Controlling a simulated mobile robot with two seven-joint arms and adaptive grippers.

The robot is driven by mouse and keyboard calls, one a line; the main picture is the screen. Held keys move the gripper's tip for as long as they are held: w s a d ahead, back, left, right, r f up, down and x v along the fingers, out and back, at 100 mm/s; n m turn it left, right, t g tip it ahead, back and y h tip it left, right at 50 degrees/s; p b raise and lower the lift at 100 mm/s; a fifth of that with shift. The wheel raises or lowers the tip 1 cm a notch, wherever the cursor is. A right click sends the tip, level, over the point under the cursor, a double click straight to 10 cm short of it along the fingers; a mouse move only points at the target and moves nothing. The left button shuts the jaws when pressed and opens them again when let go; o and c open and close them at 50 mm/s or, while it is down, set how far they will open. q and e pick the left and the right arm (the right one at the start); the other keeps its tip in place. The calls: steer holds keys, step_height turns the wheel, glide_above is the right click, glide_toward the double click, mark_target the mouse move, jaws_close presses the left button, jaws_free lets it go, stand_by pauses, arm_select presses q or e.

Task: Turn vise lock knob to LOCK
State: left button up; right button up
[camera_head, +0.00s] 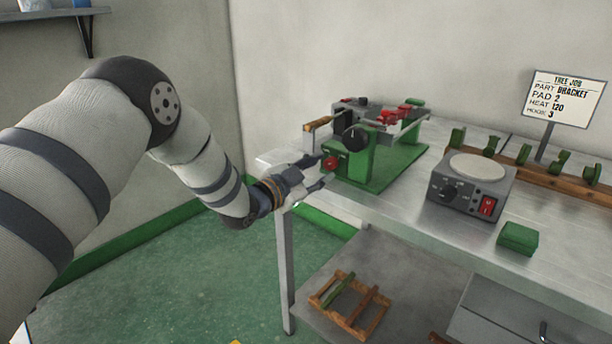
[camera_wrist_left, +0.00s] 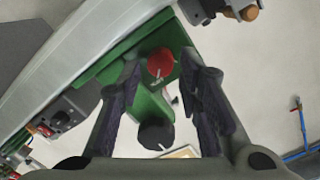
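A green vise fixture (camera_head: 385,172) stands on the metal table's left end. A red knob (camera_head: 330,162) sits low on its front, and a black knob (camera_head: 355,138) sits higher up. The red knob (camera_wrist_left: 160,63) shows a pale pointer line in the left wrist view, with the black knob (camera_wrist_left: 156,133) below it. The frames do not show which is the lock knob; no LOCK label is readable. My left gripper (camera_head: 318,176) is open, its fingers pointing at the red knob. In the left wrist view the fingers (camera_wrist_left: 168,82) are apart, either side of that knob, without visible contact.
A heater box (camera_head: 470,190) with a round pad and red switch stands right of the vise. A green block (camera_head: 517,238) lies before it. A job sign (camera_head: 564,98) and wooden rack (camera_head: 535,172) stand behind. A wooden frame (camera_head: 350,304) lies on the lower shelf.

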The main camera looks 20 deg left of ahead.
arm_select(q)
steer(key=v, duration=1)
steer(key=s+d+f+n+g+y, duration=0.15)
steer(key=s+f+n+g, duration=0.3)
steer(key=s+f, duration=0.75)
steer(key=s+f+n+g+y, duration=0.3)
steer(key=s+f+g, duration=0.2)
steer(key=s+f, duration=0.7)
steer(key=s+f+n+g, duration=0.2)
steer(key=s+g, duration=0.2)
steer(key=s, duration=0.8)
steer(key=s+f+n+g+y, duration=0.1)
steer(key=s+g, duration=0.4)
steer(key=s, duration=0.8)
steer(key=shift+s+f+n, duration=0.3)
steer(key=shift+f+n, duration=0.15)
steer(key=shift+f, duration=0.3)
steer(key=shift+w+a, duration=0.1)
